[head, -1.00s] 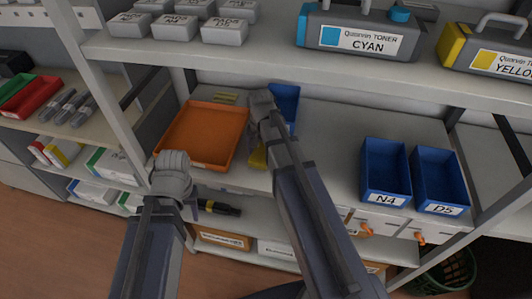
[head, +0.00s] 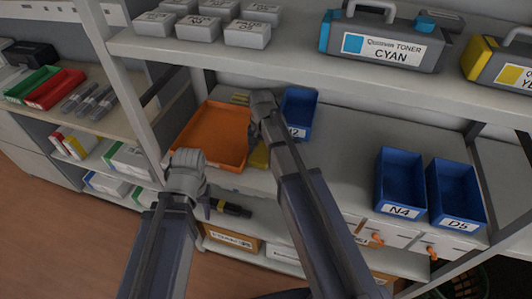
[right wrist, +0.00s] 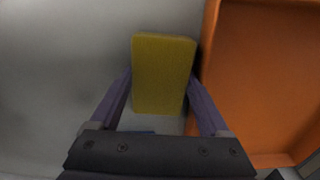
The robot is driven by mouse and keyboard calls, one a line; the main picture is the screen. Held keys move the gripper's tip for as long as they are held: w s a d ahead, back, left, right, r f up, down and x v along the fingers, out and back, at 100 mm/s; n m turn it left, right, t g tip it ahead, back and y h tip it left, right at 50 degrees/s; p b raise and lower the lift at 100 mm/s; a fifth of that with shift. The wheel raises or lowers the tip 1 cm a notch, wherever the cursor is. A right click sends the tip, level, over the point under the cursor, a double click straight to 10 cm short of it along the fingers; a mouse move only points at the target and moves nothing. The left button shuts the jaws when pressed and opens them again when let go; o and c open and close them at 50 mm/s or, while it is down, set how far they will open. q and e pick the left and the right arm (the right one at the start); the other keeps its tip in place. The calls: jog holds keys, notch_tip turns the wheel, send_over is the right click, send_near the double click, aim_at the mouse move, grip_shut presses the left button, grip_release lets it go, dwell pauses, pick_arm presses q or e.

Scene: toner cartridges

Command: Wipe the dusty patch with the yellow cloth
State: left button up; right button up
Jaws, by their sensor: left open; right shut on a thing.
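The yellow cloth (right wrist: 163,75) is a thick block between the fingers of my right gripper (right wrist: 160,80), which is shut on it. It is over the grey shelf surface, close beside the orange tray's wall; I cannot tell whether it touches the shelf. In the head view a bit of the cloth (head: 259,156) shows beside my right gripper (head: 263,112), whose arm hides the rest. My left gripper (head: 187,160) is in front of the shelf, near the tray's front left corner; its fingers are hardly visible. I cannot make out a dusty patch.
The orange tray (head: 213,137) lies left of the cloth. A blue bin (head: 300,108) stands just right of my right gripper. Blue bins N4 (head: 400,180) and D5 (head: 455,190) stand further right, with bare shelf between. An upper shelf (head: 290,65) holds toner cartridges and grey boxes.

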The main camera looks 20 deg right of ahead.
jog(key=shift+w+d+f, duration=0.1)
jog(key=shift+w+d, duration=0.75)
jog(key=shift+w, duration=0.3)
jog(key=shift+s+d, duration=0.5)
jog(key=shift+d, duration=0.25)
jog(key=shift+s+d, duration=0.45)
jog(key=shift+d, duration=0.3)
jog(key=shift+s+d, duration=1.05)
jog(key=shift+d, duration=0.3)
jog(key=shift+s+d, duration=0.5)
jog(key=shift+d, duration=0.3)
jog(key=shift+s+d, duration=0.45)
jog(key=shift+d, duration=0.3)
